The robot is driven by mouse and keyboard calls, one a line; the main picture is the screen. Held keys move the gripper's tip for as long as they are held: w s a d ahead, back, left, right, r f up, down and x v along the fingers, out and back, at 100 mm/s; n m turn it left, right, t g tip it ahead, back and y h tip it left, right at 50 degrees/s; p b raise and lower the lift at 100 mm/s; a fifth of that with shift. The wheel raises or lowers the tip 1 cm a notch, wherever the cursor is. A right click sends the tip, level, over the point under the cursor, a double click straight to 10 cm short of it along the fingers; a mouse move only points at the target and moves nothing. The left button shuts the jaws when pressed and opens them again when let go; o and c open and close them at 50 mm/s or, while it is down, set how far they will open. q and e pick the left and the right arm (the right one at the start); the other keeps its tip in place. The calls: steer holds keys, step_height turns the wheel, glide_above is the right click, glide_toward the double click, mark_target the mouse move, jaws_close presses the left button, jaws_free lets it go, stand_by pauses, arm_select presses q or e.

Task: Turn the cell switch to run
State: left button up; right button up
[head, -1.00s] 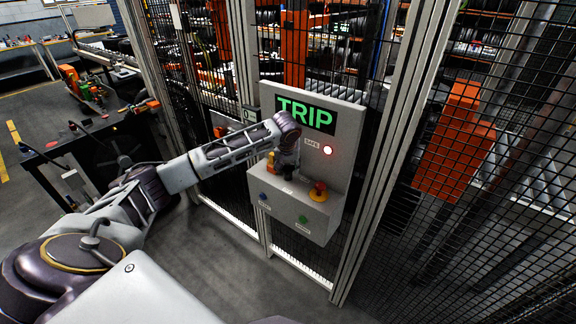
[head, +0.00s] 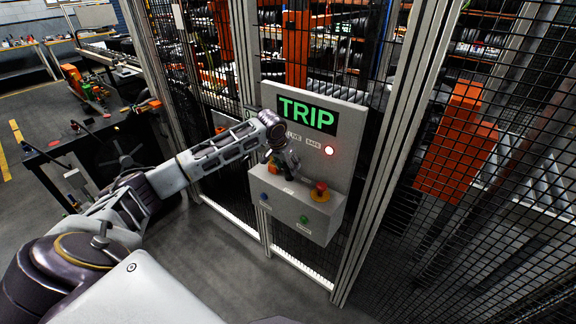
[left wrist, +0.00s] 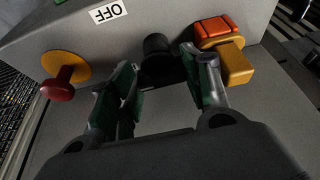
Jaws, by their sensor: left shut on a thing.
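The grey control box (head: 290,207) is mounted on the fence, with a panel above it reading TRIP in green. In the left wrist view a black switch knob (left wrist: 155,43) stands on the box, near a label reading OFF. My left gripper (left wrist: 160,65) has a green-padded finger on each side of the knob and is shut on it. In the head view my left gripper (head: 289,170) reaches the top of the box and hides the knob. My right gripper is not in view.
A red mushroom button on a yellow base (head: 319,192) sits right of the gripper. A yellow and orange part (left wrist: 237,62) is close beside one finger. Mesh fence (head: 480,230) surrounds the box.

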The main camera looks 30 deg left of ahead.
arm_select(q)
steer(key=shift+m, duration=0.3)
steer(key=o, duration=0.7)
steer(key=shift+o, duration=0.2)
steer(key=shift+s+a+r, duration=0.1)
steer(key=shift+s+r, duration=0.15)
steer(key=shift+r, duration=0.35)
steer(key=v, duration=1)
steer(key=shift+s+r, duration=0.2)
steer(key=shift+r, duration=0.1)
steer(key=shift+f, duration=0.1)
